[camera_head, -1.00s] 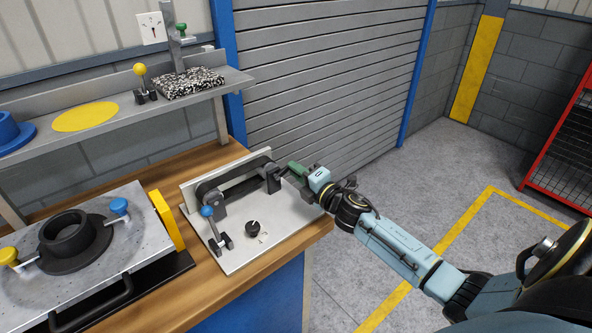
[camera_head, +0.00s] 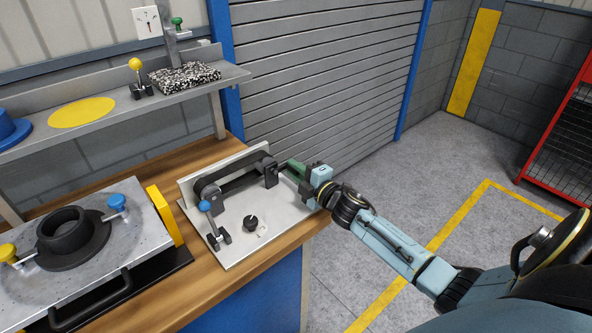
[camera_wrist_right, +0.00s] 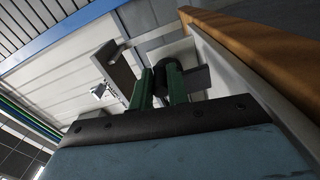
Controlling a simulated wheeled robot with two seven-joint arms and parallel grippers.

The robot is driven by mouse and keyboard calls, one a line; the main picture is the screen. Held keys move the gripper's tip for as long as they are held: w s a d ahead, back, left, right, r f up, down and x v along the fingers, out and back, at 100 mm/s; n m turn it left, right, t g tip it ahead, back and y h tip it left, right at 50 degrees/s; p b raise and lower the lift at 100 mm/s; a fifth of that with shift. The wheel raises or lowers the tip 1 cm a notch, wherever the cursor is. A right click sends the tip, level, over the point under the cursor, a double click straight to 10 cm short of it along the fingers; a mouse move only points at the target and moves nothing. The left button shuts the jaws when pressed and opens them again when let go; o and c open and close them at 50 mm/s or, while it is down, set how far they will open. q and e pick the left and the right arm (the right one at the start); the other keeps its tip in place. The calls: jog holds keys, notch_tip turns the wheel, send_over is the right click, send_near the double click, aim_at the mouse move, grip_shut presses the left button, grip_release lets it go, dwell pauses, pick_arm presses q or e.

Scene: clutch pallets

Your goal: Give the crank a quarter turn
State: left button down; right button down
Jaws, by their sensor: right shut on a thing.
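The crank (camera_wrist_right: 166,72) shows in the right wrist view as a dark rounded part between two green fingers. In the head view it is mostly hidden by my right gripper (camera_head: 295,168), at the right end of the belt rig. The gripper is shut on the crank, with its fingers reaching in from the right. The rig has a black belt on two dark posts (camera_head: 271,174) over a light grey plate (camera_head: 222,252). The crank's exact angle is hard to tell. My left gripper is not in view.
A blue-knobbed lever (camera_head: 205,206) and a black dial (camera_head: 250,222) stand on the plate. Left of it is a grey fixture (camera_head: 150,232) with a black ring (camera_head: 70,232). A shelf (camera_head: 110,122) runs behind. Open floor lies right of the wooden bench (camera_head: 190,285).

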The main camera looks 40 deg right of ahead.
jog(key=shift+w+r, duration=0.1)
jog(key=shift+r, duration=0.15)
jog(key=c, duration=1.5)
grip_release()
jog(key=shift+a, duration=0.1)
jog(key=shift+o, duration=0.5)
jog(key=shift+f, duration=0.1)
jog(key=s+d, duration=0.1)
jog(key=s, duration=1.2)
jog(key=shift+s, duration=0.25)
